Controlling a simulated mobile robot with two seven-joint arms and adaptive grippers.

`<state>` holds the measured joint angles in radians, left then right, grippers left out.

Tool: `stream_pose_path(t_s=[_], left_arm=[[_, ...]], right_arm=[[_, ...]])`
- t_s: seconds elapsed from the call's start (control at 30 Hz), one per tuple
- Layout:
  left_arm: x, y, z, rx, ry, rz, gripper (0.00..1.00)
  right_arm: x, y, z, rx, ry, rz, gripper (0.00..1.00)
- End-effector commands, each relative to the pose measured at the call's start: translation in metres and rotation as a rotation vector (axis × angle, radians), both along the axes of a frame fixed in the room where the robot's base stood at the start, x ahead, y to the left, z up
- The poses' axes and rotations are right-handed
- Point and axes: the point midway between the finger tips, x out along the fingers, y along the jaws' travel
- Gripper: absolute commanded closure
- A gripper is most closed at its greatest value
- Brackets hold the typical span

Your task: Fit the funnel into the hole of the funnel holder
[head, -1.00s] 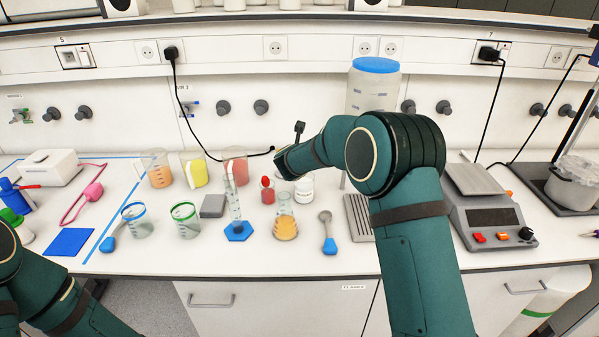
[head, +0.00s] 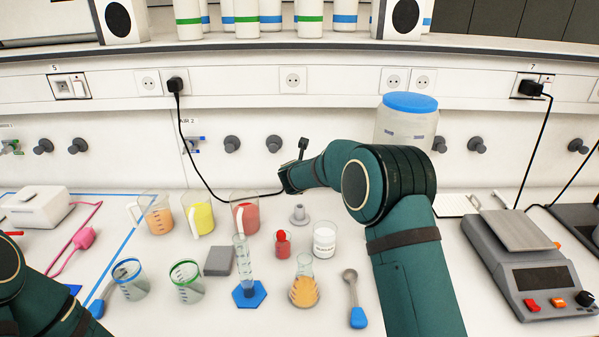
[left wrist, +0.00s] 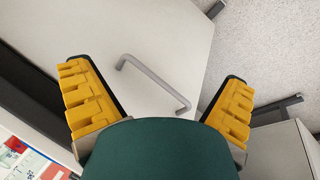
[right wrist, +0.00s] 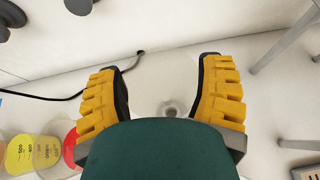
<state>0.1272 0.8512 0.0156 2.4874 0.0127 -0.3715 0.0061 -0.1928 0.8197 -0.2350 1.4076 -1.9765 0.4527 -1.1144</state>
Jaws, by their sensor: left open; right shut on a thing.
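My right gripper (head: 287,182) is over the back of the bench. In the right wrist view its yellow fingers (right wrist: 163,85) are spread around a pale, see-through thing (right wrist: 158,72), which seems to be the funnel; its outline is faint. A small grey stepped round piece (head: 299,214) stands on the bench below, and its round top (right wrist: 172,108) shows between the fingers. I cannot tell a funnel holder for sure; grey rods (right wrist: 285,38) stand at the right in the right wrist view. My left gripper (left wrist: 155,78) is open and empty in front of a cabinet door.
Beakers of orange (head: 158,218), yellow (head: 200,218) and red (head: 245,217) liquid stand at the back. A blue-footed cylinder (head: 246,275), flask (head: 304,285), red bottle (head: 282,245) and white jar (head: 324,240) stand nearby. A blue-lidded carboy (head: 405,128) and scale (head: 535,265) are at right.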

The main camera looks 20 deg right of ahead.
Motion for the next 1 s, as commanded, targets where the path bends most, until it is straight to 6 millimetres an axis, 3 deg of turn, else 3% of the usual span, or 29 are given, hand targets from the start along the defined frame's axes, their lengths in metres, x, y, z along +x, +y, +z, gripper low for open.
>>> stream_pose_path(t_s=[0.77, 1.0], left_arm=[[-0.012, -0.002, -0.037, -0.006, 0.026, -0.020, 0.00], [-0.011, -0.002, -0.036, -0.006, 0.025, -0.020, 0.00]], right_arm=[[0.000, 0.000, -0.048, 0.000, 0.000, 0.000, 0.61], [-0.001, 0.000, -0.044, 0.000, -0.001, 0.000, 0.61]])
